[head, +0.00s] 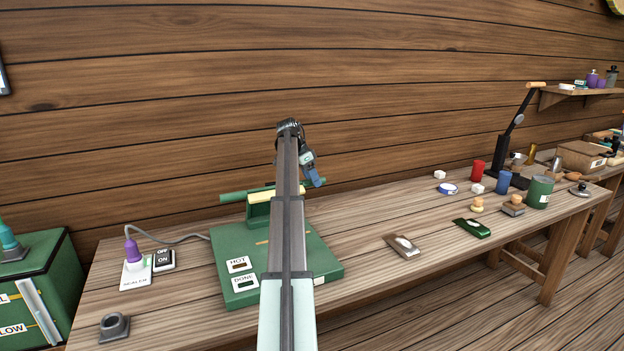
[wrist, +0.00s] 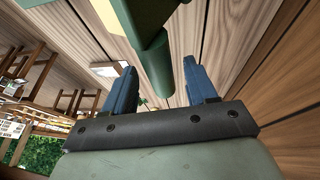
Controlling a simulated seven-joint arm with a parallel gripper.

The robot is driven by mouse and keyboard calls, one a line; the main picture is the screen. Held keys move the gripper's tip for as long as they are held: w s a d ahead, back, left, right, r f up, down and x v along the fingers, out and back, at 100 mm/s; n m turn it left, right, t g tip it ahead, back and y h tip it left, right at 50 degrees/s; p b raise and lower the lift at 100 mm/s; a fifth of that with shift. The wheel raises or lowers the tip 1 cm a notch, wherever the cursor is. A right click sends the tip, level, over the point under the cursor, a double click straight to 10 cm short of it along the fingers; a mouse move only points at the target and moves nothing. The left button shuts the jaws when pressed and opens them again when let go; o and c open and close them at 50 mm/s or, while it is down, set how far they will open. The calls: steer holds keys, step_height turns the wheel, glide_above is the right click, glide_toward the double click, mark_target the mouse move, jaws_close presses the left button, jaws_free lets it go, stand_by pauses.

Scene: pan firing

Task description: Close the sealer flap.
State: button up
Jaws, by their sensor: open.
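The sealer (head: 325,262) is a green base on the bench, with HOT and DONE labels at its front left. Its flap (head: 258,211) looks raised at the back of the base, with a pale yellow strip and a green bar (head: 234,198) across it. My arm hides the middle of the sealer and part of the flap. My gripper (head: 314,178) is at the right end of the bar, its blue fingers pointing down. In the wrist view the fingers of my gripper (wrist: 160,82) are apart, and the green bar (wrist: 154,62) ends between them. I cannot tell whether they touch it.
A purple plug (head: 133,252) and an ON/OFF switch (head: 163,260) sit left of the sealer. A grey ring-shaped part (head: 114,327) lies at the front left. Several tools and cups stand on the right of the bench. A plank wall is close behind.

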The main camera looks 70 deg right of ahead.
steer(key=shift+c, duration=0.2)
jaws_close()
steer(key=shift+a, duration=0.1)
stand_by(0.4)
steer(key=shift+s+a+f+m+t+h, duration=0.35)
steer(key=shift+s+a+f+t+h, duration=0.8)
steer(key=shift+f, duration=0.75)
steer(key=shift+s+a+f+m+t+h, duration=0.4)
steer(key=shift+s+a+f+t+h, duration=0.8)
steer(key=shift+f, duration=0.65)
steer(key=shift+s+a+f+m+t+h, duration=0.35)
steer(key=shift+s+a+f+t+h, duration=0.8)
steer(key=shift+f, duration=0.75)
steer(key=shift+o, duration=0.2)
jaws_free()
steer(key=shift+w+d, duration=0.15)
steer(key=shift+d, duration=0.05)
steer(key=shift+r, duration=0.1)
steer(key=v, duration=1.3)
steer(key=shift+a+r, duration=0.15)
steer(key=shift+a, duration=0.25)
